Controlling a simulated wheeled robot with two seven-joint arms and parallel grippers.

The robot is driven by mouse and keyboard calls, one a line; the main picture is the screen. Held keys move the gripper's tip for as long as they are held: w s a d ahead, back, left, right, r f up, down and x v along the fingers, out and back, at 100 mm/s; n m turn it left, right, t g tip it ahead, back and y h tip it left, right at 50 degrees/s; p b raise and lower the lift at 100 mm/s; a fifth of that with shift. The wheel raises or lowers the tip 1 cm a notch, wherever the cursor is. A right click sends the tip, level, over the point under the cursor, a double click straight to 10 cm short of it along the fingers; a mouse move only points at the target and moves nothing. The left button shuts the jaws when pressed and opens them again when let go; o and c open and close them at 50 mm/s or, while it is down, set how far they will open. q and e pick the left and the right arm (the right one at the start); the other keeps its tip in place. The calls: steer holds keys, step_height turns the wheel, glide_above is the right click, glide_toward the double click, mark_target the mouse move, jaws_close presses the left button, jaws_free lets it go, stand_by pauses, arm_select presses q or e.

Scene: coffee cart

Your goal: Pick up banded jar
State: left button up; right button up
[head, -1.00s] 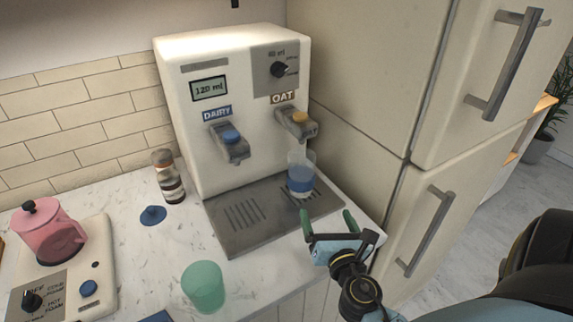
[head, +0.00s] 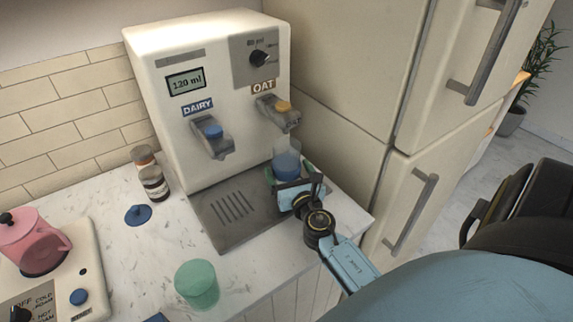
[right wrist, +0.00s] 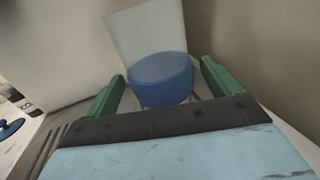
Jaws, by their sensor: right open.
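The banded jar (head: 286,165) is a clear container with a broad blue band. It stands upright on the right part of the drip tray, below the OAT spout. My right gripper (head: 288,178) is open at the jar, with its green fingers to either side. In the right wrist view, the jar (right wrist: 161,80) is between the two green fingertips (right wrist: 162,82), with a gap visible on each side. The gripper hides the jar's lower part in the head view. My left gripper is not in view.
The milk dispenser (head: 215,75) stands behind, its OAT spout (head: 280,112) just above the jar. The fridge (head: 345,140) is close on the right. A green cup (head: 197,285), dark labelled jar (head: 154,184), blue lid (head: 138,215) and pink pitcher (head: 35,242) stand left.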

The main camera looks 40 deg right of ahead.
steer(key=x, duration=0.2)
steer(key=shift+w+d, duration=0.1)
steer(key=shift+w, duration=0.1)
steer(key=c, duration=1.4)
steer(key=shift+c, duration=0.2)
steer(key=shift+r, duration=0.15)
